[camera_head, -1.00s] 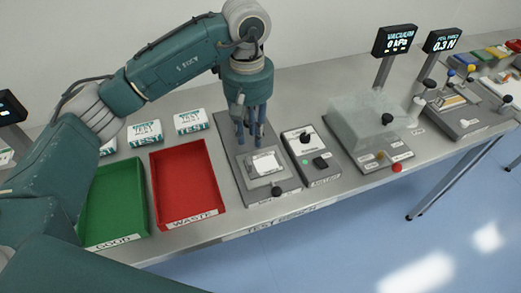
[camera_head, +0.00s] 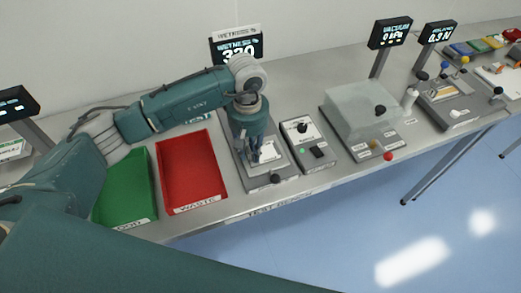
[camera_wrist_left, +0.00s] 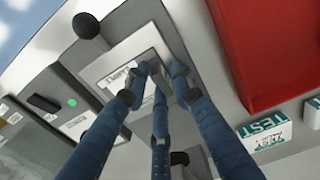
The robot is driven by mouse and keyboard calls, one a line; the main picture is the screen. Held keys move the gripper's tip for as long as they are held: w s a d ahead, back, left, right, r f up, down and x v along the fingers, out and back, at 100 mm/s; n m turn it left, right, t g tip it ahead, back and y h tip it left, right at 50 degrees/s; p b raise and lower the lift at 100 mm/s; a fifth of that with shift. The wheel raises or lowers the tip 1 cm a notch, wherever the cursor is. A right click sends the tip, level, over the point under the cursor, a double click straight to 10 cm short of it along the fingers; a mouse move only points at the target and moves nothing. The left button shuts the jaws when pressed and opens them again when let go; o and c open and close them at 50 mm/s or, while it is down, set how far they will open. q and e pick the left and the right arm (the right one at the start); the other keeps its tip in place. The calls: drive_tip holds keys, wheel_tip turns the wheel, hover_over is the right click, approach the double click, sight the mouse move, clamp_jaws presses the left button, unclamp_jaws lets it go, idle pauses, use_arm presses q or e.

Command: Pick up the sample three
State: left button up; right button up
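A white sample with small dark print (camera_head: 270,151) lies on the square plate of the wetness tester (camera_head: 240,165). It also shows in the left wrist view (camera_wrist_left: 122,77), partly covered by the fingers; I cannot read its label. My left gripper (camera_head: 256,158) points down over it, with three blue fingers. In the left wrist view the fingertips (camera_wrist_left: 160,72) are close together at the sample. Whether they touch or clasp it I cannot tell. My right gripper is not in view.
The red waste tray (camera_head: 222,178) and green good tray (camera_head: 151,207) stand left of the tester. A control box (camera_head: 322,155) and a clear-covered vacuum unit (camera_head: 350,108) stand to its right. A wetness display (camera_head: 236,48) rises behind my arm.

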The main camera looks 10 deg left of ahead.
use_arm(q)
clamp_jaws()
